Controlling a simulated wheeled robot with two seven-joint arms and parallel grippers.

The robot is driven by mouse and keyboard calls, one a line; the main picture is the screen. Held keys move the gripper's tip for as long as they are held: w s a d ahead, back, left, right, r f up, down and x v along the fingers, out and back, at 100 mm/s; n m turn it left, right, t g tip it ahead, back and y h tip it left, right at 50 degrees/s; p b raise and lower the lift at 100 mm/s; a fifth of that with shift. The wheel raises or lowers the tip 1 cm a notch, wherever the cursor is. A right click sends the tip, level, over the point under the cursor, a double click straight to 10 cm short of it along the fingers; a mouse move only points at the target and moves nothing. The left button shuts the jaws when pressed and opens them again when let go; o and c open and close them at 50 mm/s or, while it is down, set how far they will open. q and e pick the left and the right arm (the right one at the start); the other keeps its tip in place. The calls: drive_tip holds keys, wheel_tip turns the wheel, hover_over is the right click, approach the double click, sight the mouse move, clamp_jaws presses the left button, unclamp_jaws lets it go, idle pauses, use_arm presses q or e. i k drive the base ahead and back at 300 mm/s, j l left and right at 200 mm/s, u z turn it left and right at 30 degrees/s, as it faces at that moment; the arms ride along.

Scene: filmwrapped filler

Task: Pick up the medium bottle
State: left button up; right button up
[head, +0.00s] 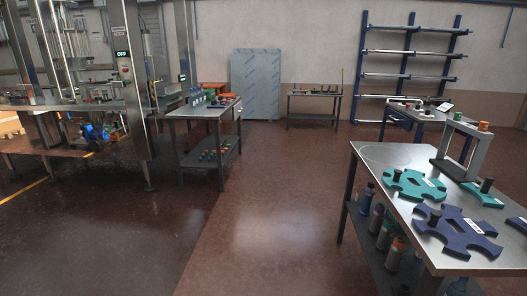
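Several bottles stand on the lower shelf of the steel table at the right, among them a dark blue one (366,199) and a grey one with an orange cap (396,252). More bottles (196,96) stand on top of the steel table left of centre, and small dark ones (209,155) are on its lower shelf. All are small in view, and I cannot tell which is the medium bottle. Neither of my grippers is in view.
The right steel table (385,155) carries teal (414,186) and dark blue (456,232) star-shaped plates and a grey frame (442,146). A filling machine (135,95) stands at the left. A wall rack (408,75) is at the back. The central floor (270,200) is clear.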

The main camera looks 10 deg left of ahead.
sight(192, 99)
drive_tip(key=i, duration=1.35)
drive_tip(key=i+u, duration=0.1)
drive_tip(key=i, duration=2.65)
drive_tip(key=i+l+u, duration=0.1)
drive_tip(key=i, duration=1.3)
drive_tip(key=i+l+u, duration=0.15)
drive_tip(key=i+u, duration=0.35)
drive_tip(key=i+l+u, duration=0.3)
drive_tip(key=u, duration=0.2)
drive_tip(key=i+l+u, duration=0.7)
drive_tip(key=l+u, duration=0.25)
drive_tip(key=i+l+u, duration=0.15)
drive_tip(key=l+u, duration=0.3)
drive_tip(key=l, duration=0.45)
drive_tip(key=l+u, duration=0.5)
drive_tip(key=l, duration=0.45)
